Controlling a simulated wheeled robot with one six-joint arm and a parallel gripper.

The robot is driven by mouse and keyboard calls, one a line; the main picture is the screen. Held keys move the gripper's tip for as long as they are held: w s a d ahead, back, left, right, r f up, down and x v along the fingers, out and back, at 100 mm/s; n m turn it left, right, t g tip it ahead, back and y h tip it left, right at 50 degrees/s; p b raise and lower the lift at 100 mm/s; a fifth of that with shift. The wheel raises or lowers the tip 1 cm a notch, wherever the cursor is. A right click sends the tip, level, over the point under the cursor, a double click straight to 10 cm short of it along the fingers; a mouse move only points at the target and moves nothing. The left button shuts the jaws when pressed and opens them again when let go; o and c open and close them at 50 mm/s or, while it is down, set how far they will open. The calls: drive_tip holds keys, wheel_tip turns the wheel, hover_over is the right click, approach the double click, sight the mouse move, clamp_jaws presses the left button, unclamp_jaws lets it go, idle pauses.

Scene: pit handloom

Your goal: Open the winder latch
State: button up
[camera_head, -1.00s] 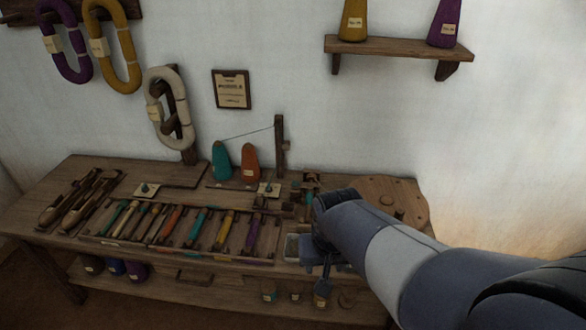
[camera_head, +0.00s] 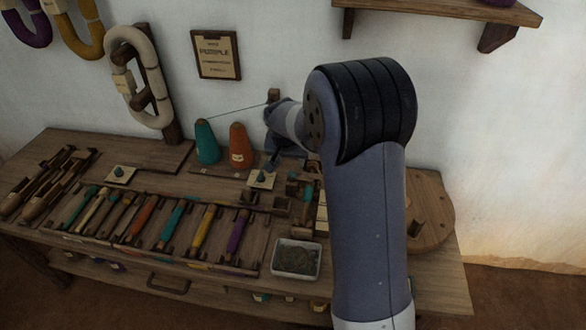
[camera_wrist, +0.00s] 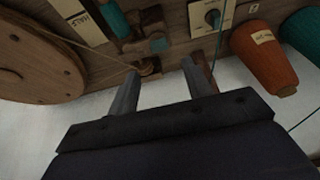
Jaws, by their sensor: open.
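The winder stands at the back right of the bench. In the wrist view I see its dark wooden block with a teal-ended piece (camera_wrist: 158,44) and a teal bobbin (camera_wrist: 113,17) beside it. I cannot tell for sure which part is the latch. My gripper (camera_wrist: 160,68) is open and empty, its fingers pointing at the winder's base, with a small round dark part (camera_wrist: 148,67) close to the left finger.
A round wooden wheel (camera_wrist: 35,62) lies beside the winder. An orange cone (camera_head: 240,147) and a teal cone (camera_head: 207,143) stand close to my gripper, with a thread running to the post. A knob plate (camera_head: 262,179), a metal tray (camera_head: 296,259) and a rack of coloured bobbins lie in front.

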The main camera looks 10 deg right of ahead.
sight(293, 172)
drive_tip(key=x, duration=0.8)
drive_tip(key=shift+f, duration=0.2)
drive_tip(key=shift+c, duration=0.4)
drive_tip(key=c, duration=0.9)
